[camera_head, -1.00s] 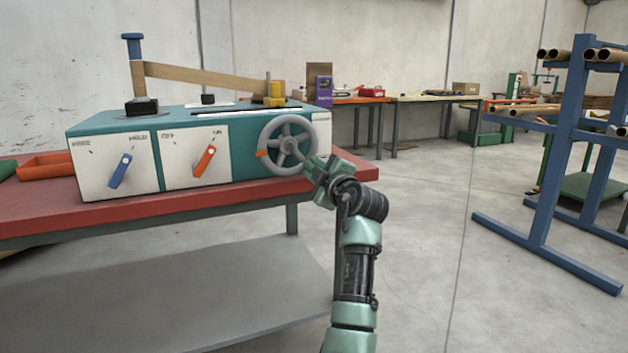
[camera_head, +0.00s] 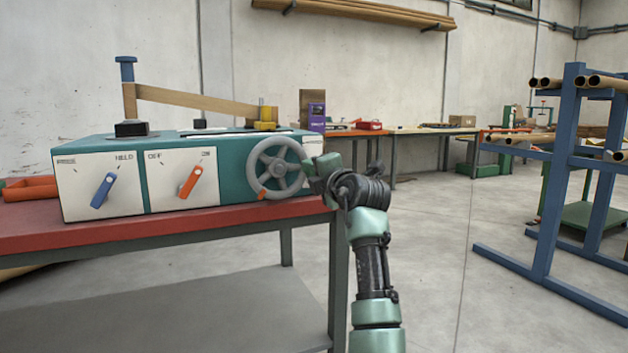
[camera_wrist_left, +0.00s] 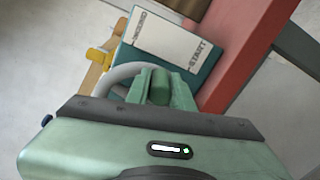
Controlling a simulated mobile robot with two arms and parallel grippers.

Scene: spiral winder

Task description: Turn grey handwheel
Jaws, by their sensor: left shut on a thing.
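The grey handwheel (camera_head: 279,168) sits on the right part of the front of the teal machine (camera_head: 232,180). Its orange mark (camera_head: 262,194) is at the lower left of the rim. My right gripper is not in view.
A blue lever (camera_head: 104,190) and an orange lever (camera_head: 190,182) are on the machine's white panels, left of the wheel. The machine stands on a red-topped bench (camera_head: 130,227). A blue rack (camera_head: 560,170) stands at the right, with open floor between.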

